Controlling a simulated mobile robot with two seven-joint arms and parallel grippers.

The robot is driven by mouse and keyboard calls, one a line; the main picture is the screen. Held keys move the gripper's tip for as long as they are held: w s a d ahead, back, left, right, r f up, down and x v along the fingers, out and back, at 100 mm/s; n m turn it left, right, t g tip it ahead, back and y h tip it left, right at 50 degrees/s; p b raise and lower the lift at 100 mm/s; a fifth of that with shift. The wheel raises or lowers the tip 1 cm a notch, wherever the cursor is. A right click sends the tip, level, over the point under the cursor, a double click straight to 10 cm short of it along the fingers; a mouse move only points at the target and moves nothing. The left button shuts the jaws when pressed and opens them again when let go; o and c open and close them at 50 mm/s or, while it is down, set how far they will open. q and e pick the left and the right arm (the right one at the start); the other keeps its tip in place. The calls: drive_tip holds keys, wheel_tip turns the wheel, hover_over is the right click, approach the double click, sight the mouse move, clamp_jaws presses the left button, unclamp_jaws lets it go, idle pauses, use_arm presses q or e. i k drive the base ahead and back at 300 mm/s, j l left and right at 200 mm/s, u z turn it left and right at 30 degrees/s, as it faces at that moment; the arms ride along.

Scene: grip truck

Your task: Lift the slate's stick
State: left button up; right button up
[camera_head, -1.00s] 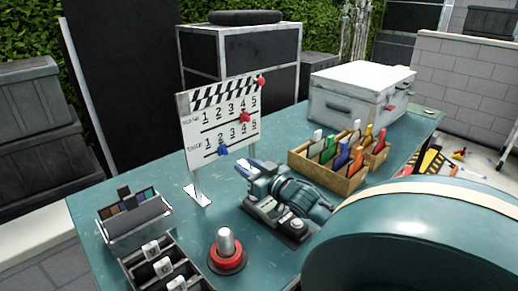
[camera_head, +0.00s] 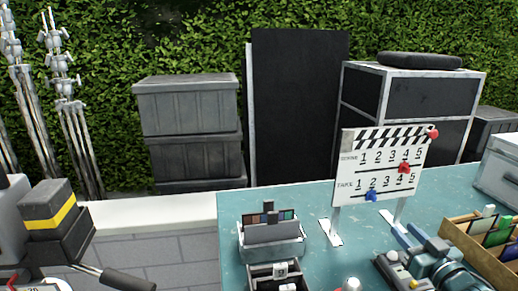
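The slate (camera_head: 381,175) is a white board on two legs on the teal table (camera_head: 310,205). Its black-and-white striped stick (camera_head: 390,138) lies along the top edge, with a red knob (camera_head: 433,133) at its right end. Another red knob and a blue knob sit on the board's number rows. My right gripper (camera_head: 409,236) is low in the camera_head view at the right, in front of the slate's right leg and below the stick. Its two bluish fingers look apart with nothing between them. The rest of that arm is cut off by the picture edge. My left gripper is out of view.
A box with colored cards (camera_head: 285,225) and a dark tray (camera_head: 277,275) stand on the table's left. A wooden organizer (camera_head: 470,240) and a white case (camera_head: 500,168) are at the right. Grey crates (camera_head: 188,110) and a black panel (camera_head: 297,105) stand behind.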

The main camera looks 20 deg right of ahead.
sight(400, 131)
drive_tip(key=k+j, duration=0.1)
drive_tip(key=k, duration=0.9)
